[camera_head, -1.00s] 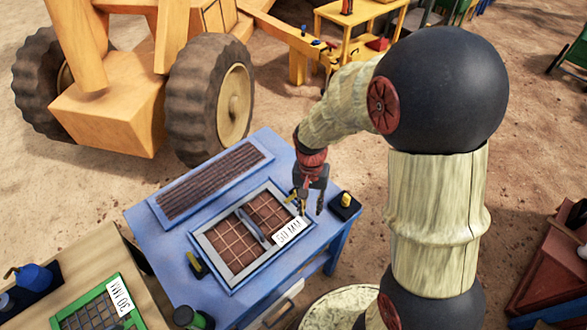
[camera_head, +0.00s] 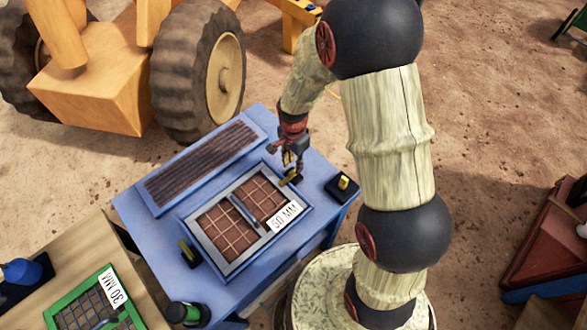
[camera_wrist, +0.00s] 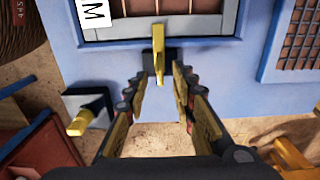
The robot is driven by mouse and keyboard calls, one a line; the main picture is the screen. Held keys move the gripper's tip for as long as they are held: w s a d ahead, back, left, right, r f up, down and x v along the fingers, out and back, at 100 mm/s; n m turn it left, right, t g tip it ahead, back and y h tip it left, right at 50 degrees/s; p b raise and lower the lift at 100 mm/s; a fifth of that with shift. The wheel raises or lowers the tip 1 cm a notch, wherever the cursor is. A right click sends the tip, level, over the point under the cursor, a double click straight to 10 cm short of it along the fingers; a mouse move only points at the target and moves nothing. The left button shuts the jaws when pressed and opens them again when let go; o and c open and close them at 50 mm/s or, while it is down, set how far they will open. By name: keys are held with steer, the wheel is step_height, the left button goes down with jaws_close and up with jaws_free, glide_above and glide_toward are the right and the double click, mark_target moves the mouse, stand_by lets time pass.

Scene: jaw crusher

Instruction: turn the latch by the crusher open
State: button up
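A yellow latch handle on a black block (camera_head: 291,177) sits at the right edge of the 50 MM screen frame on the blue table. In the wrist view this latch (camera_wrist: 158,52) points toward the screen, ahead of my fingertips and roughly between their lines. My gripper (camera_head: 289,158) is open and empty, just behind the latch in the head view; its spread fingers show in the wrist view (camera_wrist: 163,82). I cannot tell whether a finger touches the latch. A second yellow latch (camera_head: 188,253) sits at the screen's left side.
A black box with a yellow lever (camera_head: 343,187) stands at the blue table's right corner. The 50 MM screen (camera_head: 218,232) has a grey handle. A green 30 MM screen (camera_head: 82,310) lies on the wooden table. A yellow wheeled machine (camera_head: 95,95) stands behind.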

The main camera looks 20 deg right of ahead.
mark_target(294, 170)
steer(key=shift+f+b, duration=0.35)
steer(key=shift+f, duration=1.45)
steer(key=shift+c, duration=0.5)
jaws_close()
